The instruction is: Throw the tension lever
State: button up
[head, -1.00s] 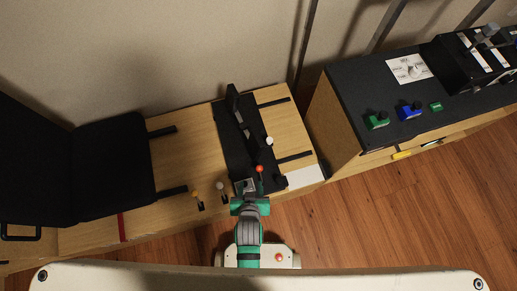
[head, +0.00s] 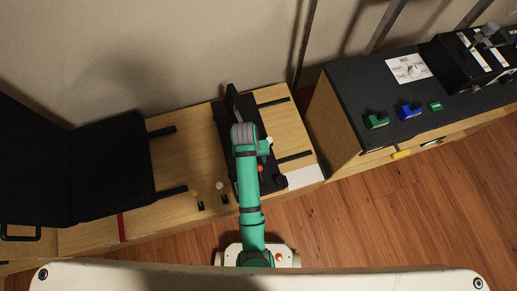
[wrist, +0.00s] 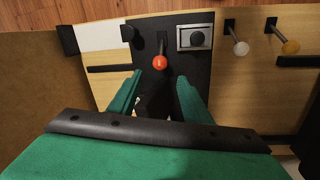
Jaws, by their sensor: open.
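Several levers stand on the console, and I cannot read which is the tension lever. One with a red ball knob (wrist: 159,62) rises from the black panel (wrist: 190,72); its knob also shows beside my arm in the head view (head: 260,169). My gripper (wrist: 160,78) is open and empty, its two green fingers spread over the black panel. In the wrist view the red knob lies just beyond the gap between the fingertips. A white-knob lever (wrist: 241,48) and an orange-knob lever (wrist: 290,47) stand to the right there. My arm hides part of the panel in the head view.
A square grey-framed control (wrist: 195,38) sits beside the red lever. A black seat (head: 110,165) is to the left. A dark-topped cabinet (head: 350,90) with green and blue controls is to the right. Open wooden floor (head: 370,220) lies in front.

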jog(key=f, duration=0.6)
jog(key=d+f, duration=0.1)
jog(key=f, duration=0.3)
jog(key=shift+d+f, duration=0.1)
grip_shut()
